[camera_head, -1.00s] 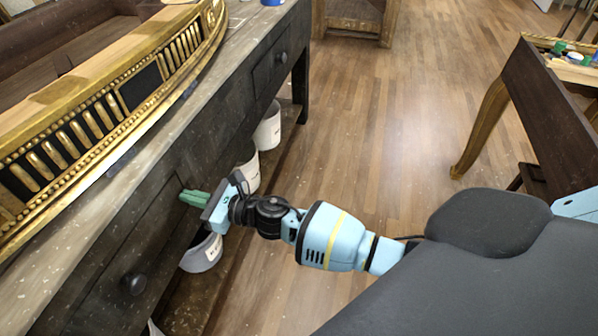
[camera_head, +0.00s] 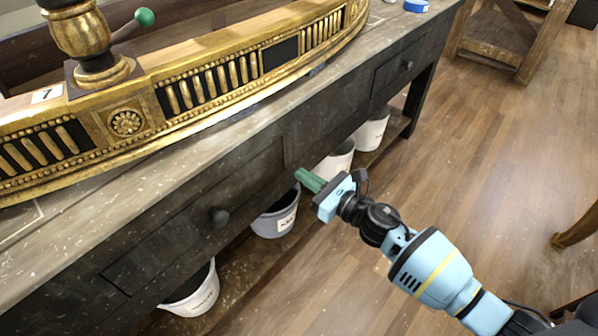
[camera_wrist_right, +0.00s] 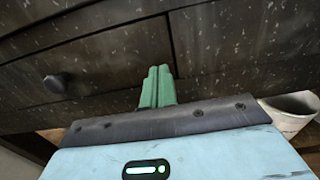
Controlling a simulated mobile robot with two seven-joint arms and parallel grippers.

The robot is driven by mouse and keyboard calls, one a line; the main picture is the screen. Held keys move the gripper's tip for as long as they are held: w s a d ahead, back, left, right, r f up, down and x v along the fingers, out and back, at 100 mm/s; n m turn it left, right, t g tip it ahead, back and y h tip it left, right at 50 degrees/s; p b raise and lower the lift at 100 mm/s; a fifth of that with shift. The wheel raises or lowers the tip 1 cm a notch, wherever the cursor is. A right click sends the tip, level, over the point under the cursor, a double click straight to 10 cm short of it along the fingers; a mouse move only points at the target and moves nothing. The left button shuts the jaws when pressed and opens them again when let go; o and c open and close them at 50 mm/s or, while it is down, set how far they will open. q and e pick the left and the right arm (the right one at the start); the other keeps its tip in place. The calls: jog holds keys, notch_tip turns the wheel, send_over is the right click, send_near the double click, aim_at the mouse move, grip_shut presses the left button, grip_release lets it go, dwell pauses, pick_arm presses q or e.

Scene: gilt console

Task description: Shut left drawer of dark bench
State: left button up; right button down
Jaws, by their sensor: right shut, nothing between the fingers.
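The dark bench (camera_head: 80,225) runs diagonally across the head view. Its left drawer (camera_head: 165,232) has a round dark knob (camera_head: 218,216), and its front looks flush or nearly flush with the bench face. My right gripper (camera_head: 308,180) is shut and empty. Its green fingers point at the bench front just beyond the drawer's right end, well right of the knob. In the right wrist view the shut fingers (camera_wrist_right: 157,87) are close to the dark wood near a vertical seam, with the knob (camera_wrist_right: 55,84) to the left. Contact cannot be told. My left gripper is not in view.
A gilt carved piece (camera_head: 200,85) lies along the bench top. Another drawer with a knob (camera_head: 407,65) is farther right. A grey bucket (camera_head: 277,215) and white buckets (camera_head: 197,293) stand on the low shelf under the bench.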

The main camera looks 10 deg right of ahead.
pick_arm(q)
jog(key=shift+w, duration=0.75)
pick_arm(e)
jog(key=v, duration=0.7)
jog(key=shift+d+f, duration=0.2)
jog(key=shift+d, duration=0.2)
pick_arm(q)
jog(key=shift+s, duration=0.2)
pick_arm(e)
jog(key=shift+s, duration=0.1)
